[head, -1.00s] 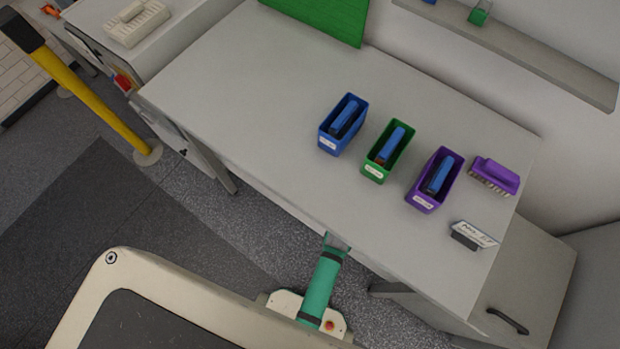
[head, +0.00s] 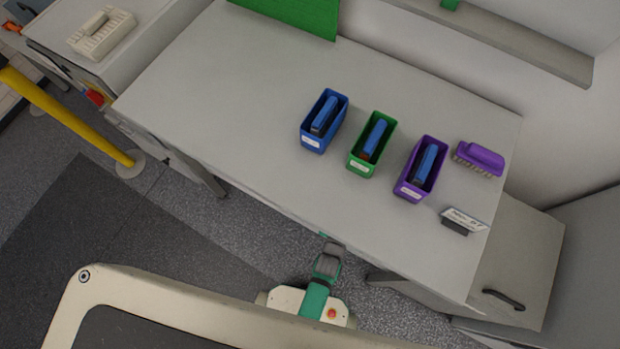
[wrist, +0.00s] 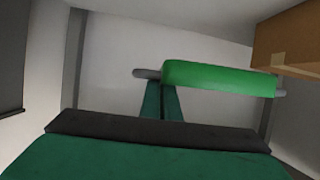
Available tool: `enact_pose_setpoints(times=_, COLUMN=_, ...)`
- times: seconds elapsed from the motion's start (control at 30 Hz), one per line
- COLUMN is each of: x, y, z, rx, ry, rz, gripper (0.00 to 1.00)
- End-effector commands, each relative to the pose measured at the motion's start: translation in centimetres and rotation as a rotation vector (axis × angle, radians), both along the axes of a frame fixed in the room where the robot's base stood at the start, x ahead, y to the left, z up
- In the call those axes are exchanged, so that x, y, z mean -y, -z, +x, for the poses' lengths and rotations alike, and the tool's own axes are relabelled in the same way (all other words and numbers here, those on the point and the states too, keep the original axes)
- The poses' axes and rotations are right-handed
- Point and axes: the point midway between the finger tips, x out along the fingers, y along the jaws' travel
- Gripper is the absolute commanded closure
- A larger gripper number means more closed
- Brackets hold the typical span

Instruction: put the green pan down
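In the wrist view, a bright green, block-like piece with grey ends (wrist: 220,78), apparently the green pan, lies across the tips of my gripper (wrist: 163,92). The two dark green fingers are close together and appear shut on it. Its far side is hidden. It looks held clear, with pale surfaces behind it. In the head view my arm is folded low at the table's front edge, and the gripper and its load cannot be made out there. A green open bin (head: 357,168) with a blue item inside stands on the grey table (head: 230,110).
A blue bin (head: 311,143) and a purple bin (head: 409,190) flank the green one. A purple brush (head: 480,158) and a small sign (head: 464,219) are at the right. The table's left half is clear. A yellow post (head: 70,115) stands left. A brown box (wrist: 290,40) shows in the wrist view.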

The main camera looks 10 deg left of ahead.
Motion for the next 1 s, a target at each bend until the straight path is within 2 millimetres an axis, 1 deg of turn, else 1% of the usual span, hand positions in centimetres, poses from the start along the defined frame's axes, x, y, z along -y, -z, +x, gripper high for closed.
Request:
enact_pose_setpoints(times=0.03, x=0.6, y=0.8, z=-1.7, rx=-0.005, ry=0.021, rz=0.003, gripper=1.00)
enact_pose_setpoints(times=0.1, x=1.2, y=1.6, z=-3.7, rx=-0.004, ry=0.044, rz=0.002, gripper=1.00)
enact_pose_setpoints(times=0.2, x=1.6, y=2.6, z=-6.4, rx=-0.004, ry=0.071, rz=0.006, gripper=1.00)
enact_pose_setpoints(times=0.3, x=1.8, y=3.4, z=-8.7, rx=-0.002, ry=0.093, rz=0.009, gripper=1.00)
enact_pose_setpoints(times=0.4, x=1.8, y=3.9, z=-10.5, rx=-0.001, ry=0.109, rz=0.013, gripper=1.00)
enact_pose_setpoints(times=0.5, x=1.7, y=4.2, z=-11.7, rx=0.001, ry=0.117, rz=0.014, gripper=1.00)
enact_pose_setpoints(times=0.6, x=1.6, y=4.4, z=-12.4, rx=0.002, ry=0.123, rz=0.016, gripper=1.00)
enact_pose_setpoints(times=0.7, x=1.6, y=4.4, z=-12.7, rx=0.003, ry=0.125, rz=0.017, gripper=1.00)
enact_pose_setpoints(times=0.87, x=1.6, y=4.4, z=-12.7, rx=0.004, ry=0.125, rz=0.017, gripper=1.00)
enact_pose_setpoints(times=1.0, x=2.0, y=4.7, z=-12.1, rx=0.004, ry=0.124, rz=0.017, gripper=1.00)
